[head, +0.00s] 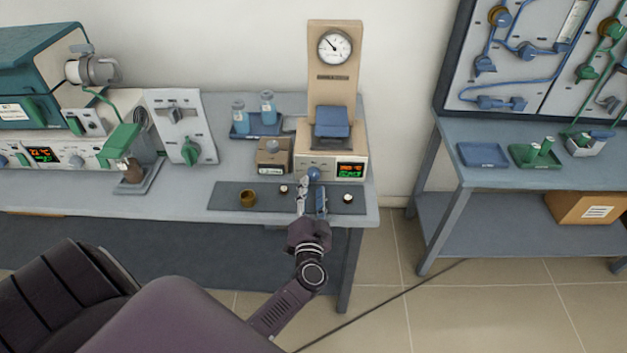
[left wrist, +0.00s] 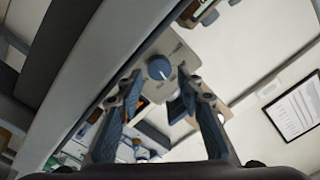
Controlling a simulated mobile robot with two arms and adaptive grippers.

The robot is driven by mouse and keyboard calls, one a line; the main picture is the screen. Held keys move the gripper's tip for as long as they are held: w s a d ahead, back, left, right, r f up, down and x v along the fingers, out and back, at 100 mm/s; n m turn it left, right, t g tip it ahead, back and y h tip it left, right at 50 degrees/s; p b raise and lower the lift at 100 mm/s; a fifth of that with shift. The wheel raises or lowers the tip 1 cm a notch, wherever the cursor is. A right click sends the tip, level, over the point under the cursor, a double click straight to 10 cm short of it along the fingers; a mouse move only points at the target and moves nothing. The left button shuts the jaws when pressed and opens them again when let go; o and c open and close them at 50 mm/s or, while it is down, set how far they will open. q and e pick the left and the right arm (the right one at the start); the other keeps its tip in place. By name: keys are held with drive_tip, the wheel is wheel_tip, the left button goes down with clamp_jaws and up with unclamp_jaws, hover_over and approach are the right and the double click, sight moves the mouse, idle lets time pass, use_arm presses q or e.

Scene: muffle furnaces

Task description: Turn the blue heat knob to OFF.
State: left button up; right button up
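The blue heat knob (head: 313,173) is on the front of a small beige unit (head: 318,162), left of its lit display. It also shows in the left wrist view (left wrist: 159,67), with a white pointer mark on its face; the panel labels are too small to read. My left gripper (head: 311,191) is just in front of the knob. In the left wrist view the left gripper (left wrist: 160,88) has its two fingers spread, with the knob beyond the gap between the tips. No contact with the knob shows. My right gripper is not in view.
A dark mat (head: 229,194) under the gripper holds a brown crucible (head: 248,198) and small white-topped pieces. A beige box (head: 274,155) stands left of the unit. A tray (head: 255,130) with blue bottles is behind it. A gauge post (head: 333,75) rises behind the unit.

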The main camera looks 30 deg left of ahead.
sight(313, 177)
use_arm(q)
drive_tip(key=shift+x, duration=2.3)
drive_tip(key=shift+d, duration=0.1)
drive_tip(key=shift+c, duration=0.3)
drive_tip(key=c, duration=0.8)
